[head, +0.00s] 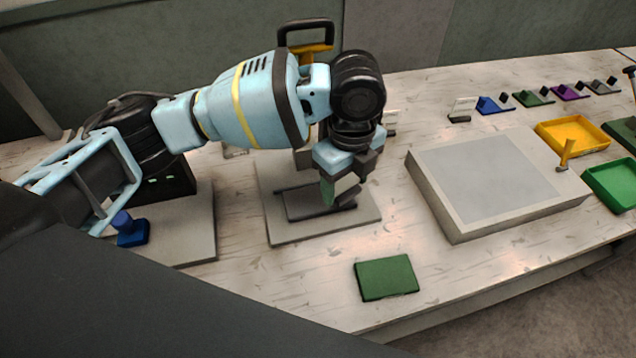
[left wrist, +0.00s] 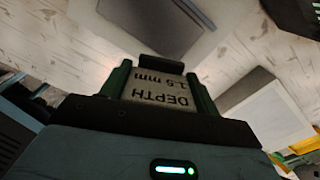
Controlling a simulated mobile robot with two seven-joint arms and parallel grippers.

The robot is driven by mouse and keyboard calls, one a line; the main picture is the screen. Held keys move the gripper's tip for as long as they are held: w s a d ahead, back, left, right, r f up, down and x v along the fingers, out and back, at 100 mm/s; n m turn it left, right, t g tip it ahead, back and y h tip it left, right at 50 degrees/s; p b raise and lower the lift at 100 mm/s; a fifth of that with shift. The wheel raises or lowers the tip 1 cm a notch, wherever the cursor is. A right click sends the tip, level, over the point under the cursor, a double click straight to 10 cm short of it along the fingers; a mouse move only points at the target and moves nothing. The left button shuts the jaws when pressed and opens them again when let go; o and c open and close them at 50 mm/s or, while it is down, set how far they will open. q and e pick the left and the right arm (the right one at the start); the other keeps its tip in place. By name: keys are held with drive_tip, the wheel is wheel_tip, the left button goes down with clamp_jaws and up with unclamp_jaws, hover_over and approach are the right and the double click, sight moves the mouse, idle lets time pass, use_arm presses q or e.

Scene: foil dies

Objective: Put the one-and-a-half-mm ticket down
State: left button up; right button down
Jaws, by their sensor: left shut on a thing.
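My left gripper (head: 340,190) is shut on the one-and-a-half-mm ticket (left wrist: 160,92), a pale card that reads "DEPTH 1.5 mm" upside down in the left wrist view. The ticket sits between the two green fingers. In the head view the gripper points down over a grey base plate (head: 290,235) with a dark, flat frame (head: 300,204) on it. I cannot tell whether the ticket touches anything below. The gripper and wrist hide part of what stands behind them. My right gripper is not in view.
A green block (head: 387,278) lies near the front edge. A broad grey block (head: 495,175) stands right of the plate, with yellow (head: 571,136) and green (head: 613,184) trays beyond. A pale upright card (head: 462,107) and small coloured pieces line the back. A blue knob (head: 132,231) is at left.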

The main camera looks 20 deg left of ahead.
sight(319, 197)
use_arm(q)
drive_tip(key=shift+w+a+f, duration=0.1)
drive_tip(key=shift+w+a, duration=0.05)
drive_tip(key=shift+a, duration=0.85)
drive_tip(key=shift+w+a+f, duration=0.1)
drive_tip(key=shift+a, duration=0.85)
drive_tip(key=shift+a, duration=0.1)
drive_tip(key=shift+w+a, duration=0.1)
drive_tip(key=shift+a, duration=0.2)
drive_tip(key=shift+a+f, duration=0.2)
drive_tip(key=shift+f, duration=1.6)
drive_tip(key=shift+f, duration=0.15)
drive_tip(key=o, duration=0.9)
drive_tip(key=shift+o, duration=0.2)
